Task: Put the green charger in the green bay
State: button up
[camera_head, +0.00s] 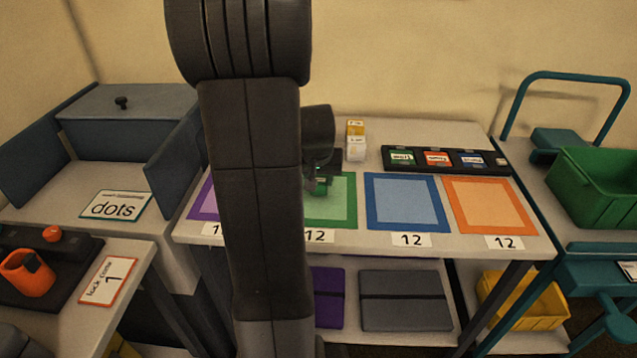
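My gripper (322,184) points down over the green-bordered mat (342,222), partly hidden behind my arm. A small green item (321,186), which may be the green charger, shows at its fingertips. I cannot tell whether the fingers are shut on it or whether it touches the mat. A black rack (390,168) at the back of the table has three labelled places: green (402,158), orange (437,158) and blue (472,159). Their small lettering is hard to read. I cannot tell whether the green bay is the mat or the rack's green place.
A purple mat (203,203) is partly hidden by my arm. Blue (405,203) and orange (489,205) mats lie bare to the right. A green crate (598,182) is on the teal cart at right.

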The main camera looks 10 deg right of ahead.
jog(key=shift+f, duration=0.7)
jog(key=shift+f, duration=0.15)
jog(key=o, duration=1)
jog(key=shift+r, duration=0.4)
jog(key=p+v, duration=0.1)
jog(key=v, duration=1)
jog(key=shift+s+r, duration=0.2)
jog(key=shift+r, duration=0.05)
jog(key=shift+r+p, duration=0.1)
jog(key=shift+p, duration=0.2)
